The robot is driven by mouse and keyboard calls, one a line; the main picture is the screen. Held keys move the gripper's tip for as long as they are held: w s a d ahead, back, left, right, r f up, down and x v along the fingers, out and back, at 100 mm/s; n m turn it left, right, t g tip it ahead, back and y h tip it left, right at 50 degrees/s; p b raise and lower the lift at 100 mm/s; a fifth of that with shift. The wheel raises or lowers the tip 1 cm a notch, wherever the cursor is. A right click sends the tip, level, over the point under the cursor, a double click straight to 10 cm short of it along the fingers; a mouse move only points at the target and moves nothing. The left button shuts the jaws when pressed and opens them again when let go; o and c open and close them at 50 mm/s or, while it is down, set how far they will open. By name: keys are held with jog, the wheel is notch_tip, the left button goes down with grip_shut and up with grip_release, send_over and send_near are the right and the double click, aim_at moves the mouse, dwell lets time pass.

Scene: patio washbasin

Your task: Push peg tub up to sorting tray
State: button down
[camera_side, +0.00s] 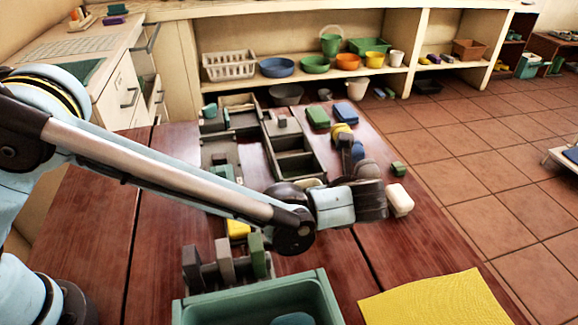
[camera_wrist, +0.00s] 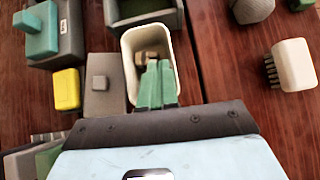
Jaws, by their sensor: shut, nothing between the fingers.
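The peg tub (camera_wrist: 127,60), a cream oblong tub with a few small brown and grey pieces inside, lies in the middle of the wrist view. My gripper (camera_wrist: 157,68) is shut and empty, its green fingers reaching over or into the tub. The sorting tray (camera_wrist: 146,20), dark grey-green with compartments, is just beyond the tub's far end; I cannot tell whether they touch. In the side view the sorting tray (camera_side: 292,143) runs away behind my wrist. My wrist hides most of the tub and the fingertips there.
A white brush (camera_wrist: 293,65) lies right of the tub, with a grey rounded object (camera_wrist: 252,9) farther off. A yellow block (camera_wrist: 67,89) and a grey lidded box (camera_wrist: 104,95) stand close left. A teal bin (camera_side: 258,298) and yellow cloth (camera_side: 430,300) lie at the near side.

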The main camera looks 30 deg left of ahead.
aim_at(310, 178)
jog(key=shift+w+a+f, duration=0.15)
jog(key=shift+w+a, duration=0.65)
jog(key=shift+w, duration=0.05)
jog(key=shift+w+a+f, duration=0.15)
jog(key=shift+w+a, duration=0.65)
jog(key=shift+w, duration=0.05)
jog(key=shift+w+a, duration=0.7)
jog(key=shift+w, duration=0.05)
